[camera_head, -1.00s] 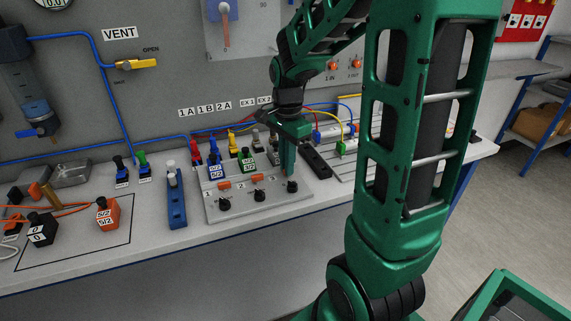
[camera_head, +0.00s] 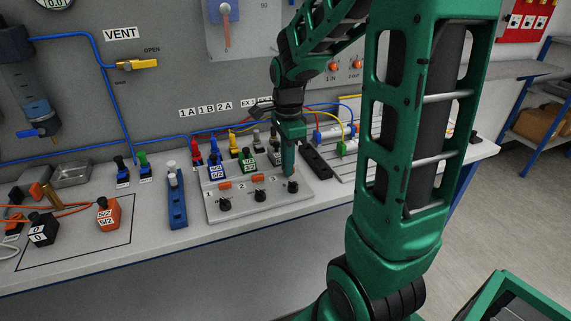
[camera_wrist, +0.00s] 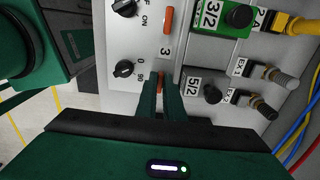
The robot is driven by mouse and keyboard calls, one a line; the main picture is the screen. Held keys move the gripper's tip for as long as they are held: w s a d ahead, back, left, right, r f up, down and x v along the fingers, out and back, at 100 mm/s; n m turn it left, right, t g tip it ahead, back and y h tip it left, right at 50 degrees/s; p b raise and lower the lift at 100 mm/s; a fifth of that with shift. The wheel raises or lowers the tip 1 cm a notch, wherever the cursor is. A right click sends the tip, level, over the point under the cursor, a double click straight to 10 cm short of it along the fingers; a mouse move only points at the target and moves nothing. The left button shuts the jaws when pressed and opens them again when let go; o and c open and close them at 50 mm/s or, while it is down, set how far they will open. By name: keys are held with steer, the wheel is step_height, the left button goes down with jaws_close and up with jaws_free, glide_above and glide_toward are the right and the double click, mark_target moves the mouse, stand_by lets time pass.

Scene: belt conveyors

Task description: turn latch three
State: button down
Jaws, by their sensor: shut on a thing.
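Latch three is a small orange bar (camera_wrist: 160,82) beside the printed "3" on the light panel in the wrist view. It sits between the fingertips of my gripper (camera_wrist: 160,90), which is shut on it. The fingers hide part of it. In the head view my gripper (camera_head: 289,172) points down at the right end of the panel (camera_head: 240,213) and hides latch three there. Orange latches one (camera_head: 225,184) and two (camera_head: 256,178) lie to its left.
Black knobs stand in front of the latches, one (camera_head: 293,186) close to my gripper. Behind the panel are labelled valve blocks, one green (camera_head: 247,161), with hoses. A blue block (camera_head: 176,206) stands left of the panel. The bench's front strip is clear.

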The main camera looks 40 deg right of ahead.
steer(key=shift+w+a+r, duration=0.1)
steer(key=shift+w, duration=0.05)
steer(key=c, duration=1.9)
jaws_free()
steer(key=shift+o, duration=0.2)
steer(key=shift+w+r, duration=0.1)
steer(key=shift+r, duration=0.35)
steer(key=shift+s+r, duration=0.2)
steer(key=shift+r, duration=3.25)
steer(key=s+f+n, duration=0.2)
steer(key=s+n, duration=0.5)
steer(key=s, duration=0.3)
steer(key=s+f+n, duration=0.2)
steer(key=s+n, duration=0.6)
steer(key=s, duration=0.3)
steer(key=shift+a+f, duration=0.15)
steer(key=shift+a, duration=0.15)
